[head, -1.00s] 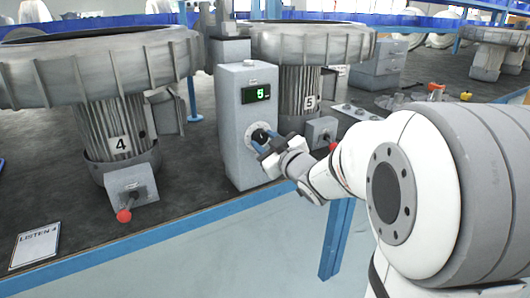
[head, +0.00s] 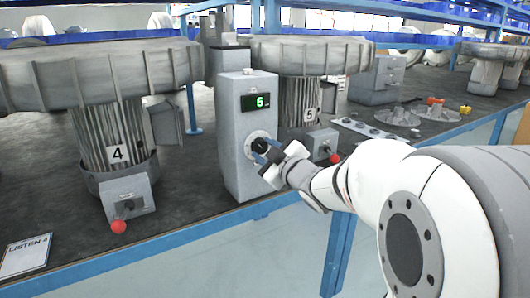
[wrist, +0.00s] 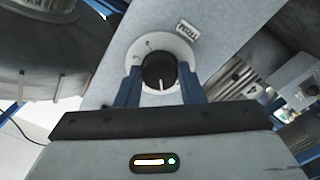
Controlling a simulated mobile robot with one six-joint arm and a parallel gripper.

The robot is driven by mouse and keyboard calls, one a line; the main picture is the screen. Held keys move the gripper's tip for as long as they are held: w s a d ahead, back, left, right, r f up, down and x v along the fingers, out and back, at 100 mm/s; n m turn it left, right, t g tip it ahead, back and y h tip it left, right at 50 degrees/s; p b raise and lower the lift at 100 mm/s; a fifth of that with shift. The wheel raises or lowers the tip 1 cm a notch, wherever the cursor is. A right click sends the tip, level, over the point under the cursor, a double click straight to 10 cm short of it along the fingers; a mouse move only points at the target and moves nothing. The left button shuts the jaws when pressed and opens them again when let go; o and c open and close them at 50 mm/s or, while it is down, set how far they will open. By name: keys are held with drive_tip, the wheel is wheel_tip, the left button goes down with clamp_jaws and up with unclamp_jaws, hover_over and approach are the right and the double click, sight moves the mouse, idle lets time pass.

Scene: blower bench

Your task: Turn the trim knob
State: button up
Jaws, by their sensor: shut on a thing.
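The trim knob (head: 259,145) is a small black knob on a round pale dial, on the front of a grey upright box (head: 233,165). A green digit that looks like 6 glows on the box's dark display (head: 255,102). My gripper (head: 265,151) reaches in from the right, its blue fingers at the knob. In the wrist view the knob (wrist: 159,72) sits between the two blue fingers, and my gripper (wrist: 160,90) is shut on it. A white pointer line on the knob points toward the gripper's palm. The fingers hide parts of the dial.
Blower 4 (head: 110,150) stands left of the box and blower 5 (head: 300,105) behind it to the right. Each has a small box with a red-tipped lever, at the left (head: 118,226) and right (head: 334,158). A "LISTEN 4" card (head: 25,257) lies at the front left.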

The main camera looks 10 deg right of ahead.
drive_tip(key=o, duration=1)
drive_tip(key=p+v, duration=0.1)
drive_tip(key=v, duration=0.7)
drive_tip(key=shift+p, duration=0.35)
drive_tip(key=shift+w+r, duration=0.1)
